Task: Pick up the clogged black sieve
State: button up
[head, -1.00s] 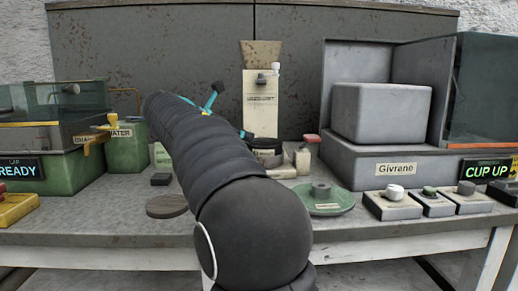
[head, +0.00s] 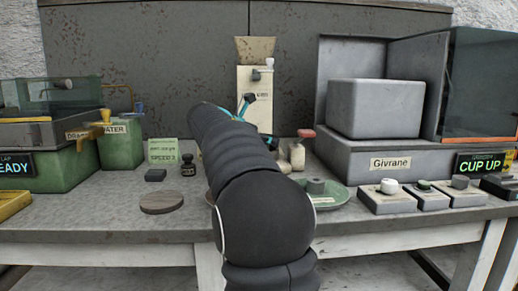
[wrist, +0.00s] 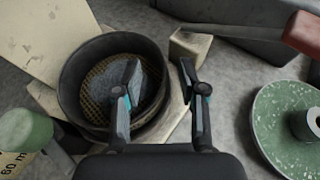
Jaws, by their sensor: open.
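The black sieve (wrist: 68,85) is a round, dark-rimmed pan in the wrist view, with tan mesh and a grey patch inside. It sits on a pale base. My gripper (wrist: 159,72) is open above it. The left finger is over the inside of the sieve and the right finger is outside its right rim, so the rim's right side lies between them. I cannot tell how far the fingertips are above the rim. In the head view my arm hides the sieve.
A green disc (wrist: 270,120) with a knob lies right of my gripper. A red-handled lever (wrist: 303,32) is at upper right, and a pale block (wrist: 190,45) is beyond the right finger. A green cylinder (wrist: 25,130) stands at left. The grey Givrane machine (head: 390,168) stands at right.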

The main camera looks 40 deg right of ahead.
jog(key=shift+x, duration=1.05)
grip_shut()
jog(key=shift+r, duration=0.15)
